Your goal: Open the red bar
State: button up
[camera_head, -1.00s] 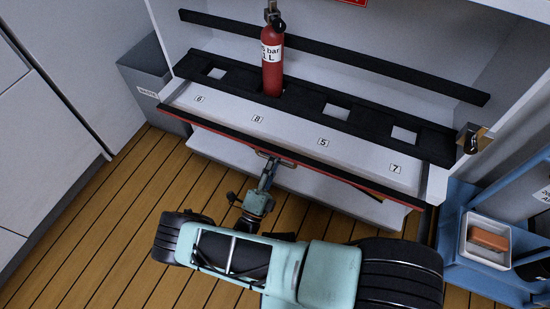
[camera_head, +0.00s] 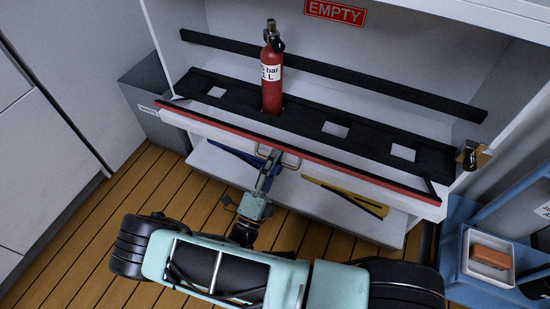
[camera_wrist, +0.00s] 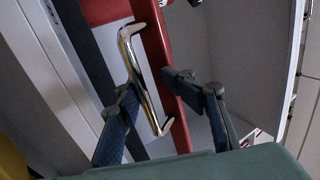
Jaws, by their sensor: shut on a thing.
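The red bar (camera_head: 300,152) runs along the upper front edge of a white panel on the cabinet. A metal handle (camera_head: 292,160) is fixed to the front of the bar. My gripper (camera_head: 270,158) is at this handle, shut on it. In the wrist view, the chrome handle (camera_wrist: 144,88) lies between the two dark fingers of my gripper (camera_wrist: 150,86), in front of the red bar (camera_wrist: 157,45). The exact finger contact is hard to see.
A red cylinder (camera_head: 271,85) stands in the black rack (camera_head: 300,122) behind the bar. A blue piece (camera_head: 235,157) and a yellow piece (camera_head: 345,196) show below it. A grey bin (camera_head: 150,90) is left; a blue unit with a white tray (camera_head: 467,262) is right. A padlock (camera_head: 472,158) hangs at right.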

jog(key=shift+s+r, duration=0.1)
jog(key=s+a+f, duration=0.2)
jog(key=s+f, duration=0.6)
jog(key=f, duration=0.1)
jog(key=shift+s+a, duration=0.3)
jog(key=shift+a, duration=0.05)
dwell(0.7)
dwell(0.5)
jog(key=shift+r, duration=0.1)
